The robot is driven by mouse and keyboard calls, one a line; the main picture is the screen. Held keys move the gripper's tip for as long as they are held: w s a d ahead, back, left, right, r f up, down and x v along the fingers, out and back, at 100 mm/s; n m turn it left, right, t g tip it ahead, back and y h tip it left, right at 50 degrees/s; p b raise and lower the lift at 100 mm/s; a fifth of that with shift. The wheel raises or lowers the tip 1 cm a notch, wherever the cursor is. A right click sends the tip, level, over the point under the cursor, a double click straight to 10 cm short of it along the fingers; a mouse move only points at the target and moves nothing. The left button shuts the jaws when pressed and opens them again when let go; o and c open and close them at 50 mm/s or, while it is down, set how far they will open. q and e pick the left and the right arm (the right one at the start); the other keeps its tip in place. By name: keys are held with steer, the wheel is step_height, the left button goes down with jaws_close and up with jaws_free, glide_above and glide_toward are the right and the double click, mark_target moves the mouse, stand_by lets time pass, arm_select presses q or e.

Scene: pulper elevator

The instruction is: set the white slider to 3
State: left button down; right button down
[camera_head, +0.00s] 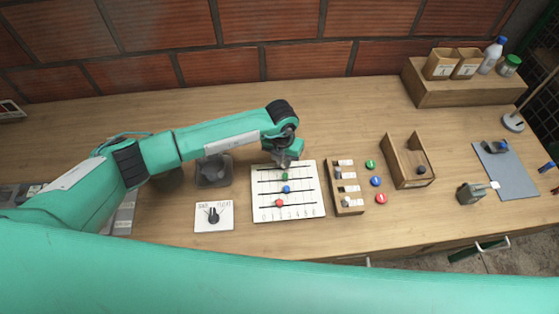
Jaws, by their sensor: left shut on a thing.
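A white slider board (312,208) lies on the wooden table, with several black tracks and a row of numbers along its near edge. A green knob (285,177), a blue knob (287,189) and a red knob (279,203) sit on the lower tracks, near the board's middle. My left gripper (283,164) reaches down onto the top track, a little left of the middle, and is shut there. The white slider's knob is hidden under the gripper, so its exact number cannot be read. My right gripper is not in view.
A dial plate (214,223) lies left of the board. To the right are a wooden switch box (336,182), several coloured buttons (376,182) and an open wooden tray (388,168). A wooden shelf (430,94) with containers stands at back right. The table behind the board is clear.

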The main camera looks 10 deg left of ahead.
arm_select(q)
steer(key=c, duration=1.3)
jaws_free()
steer(key=shift+c, duration=0.2)
step_height(320, 180, up, 14)
steer(key=b, duration=0.3)
steer(key=shift+w+a+b, duration=0.15)
steer(key=shift+a+b, duration=0.1)
steer(key=shift+b, duration=0.15)
steer(key=shift+f, duration=0.15)
